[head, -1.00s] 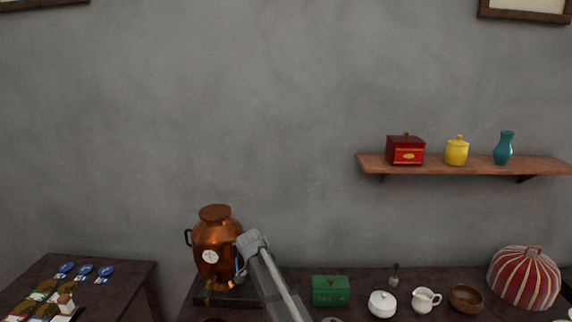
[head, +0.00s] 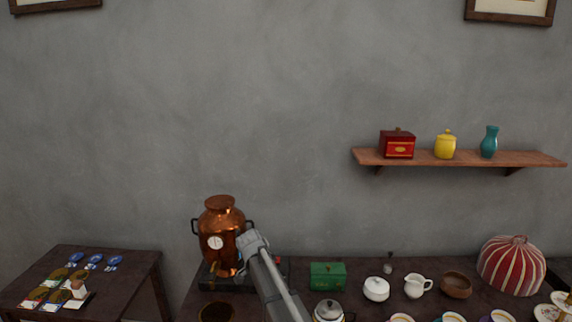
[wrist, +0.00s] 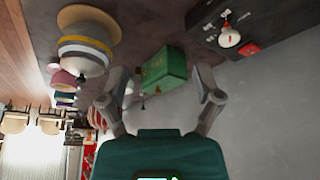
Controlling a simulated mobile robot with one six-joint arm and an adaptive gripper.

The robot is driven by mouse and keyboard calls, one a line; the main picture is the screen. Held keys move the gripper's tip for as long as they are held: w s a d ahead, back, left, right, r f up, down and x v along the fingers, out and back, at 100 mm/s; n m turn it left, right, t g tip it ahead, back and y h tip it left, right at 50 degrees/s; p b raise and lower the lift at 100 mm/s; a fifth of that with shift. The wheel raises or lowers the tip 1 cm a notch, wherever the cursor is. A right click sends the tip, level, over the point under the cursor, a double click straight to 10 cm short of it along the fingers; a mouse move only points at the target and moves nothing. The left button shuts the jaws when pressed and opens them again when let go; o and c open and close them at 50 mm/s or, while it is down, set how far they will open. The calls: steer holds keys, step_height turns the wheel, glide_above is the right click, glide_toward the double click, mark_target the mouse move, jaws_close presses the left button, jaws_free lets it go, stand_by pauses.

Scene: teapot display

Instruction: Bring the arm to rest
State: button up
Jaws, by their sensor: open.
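My gripper (wrist: 160,76) is open and empty in the wrist view, its two fingers spread apart. The green box (wrist: 163,70) shows between and beyond the fingers and is not held; that view looks upside down. In the head view my arm rises from the lower edge in front of the dark table, its upper end overlapping the right side of the copper urn (head: 222,222). My gripper does not show there. The green box (head: 327,276) stands on the table to the right of my arm.
A teapot (head: 328,311), white sugar bowl (head: 376,289), creamer (head: 415,287), wooden bowl (head: 456,285) and striped cosy (head: 512,266) stand to the right of my arm. A wall shelf (head: 460,159) is above. A side table (head: 128,292) with blue-topped items stands left.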

steer(key=s+d+n+g+y, duration=0.1)
steer(key=s+d+n, duration=0.4)
steer(key=s+d, duration=0.6)
steer(key=s+d+f+n+g+y, duration=0.1)
steer(key=s+d+n+y, duration=0.1)
steer(key=s+d+n, duration=0.4)
steer(key=s+d, duration=0.5)
steer(key=s, duration=0.4)
steer(key=shift+f+g+y, duration=0.25)
steer(key=shift+g+y, duration=0.05)
steer(key=shift+s, duration=0.1)
stand_by(1.0)
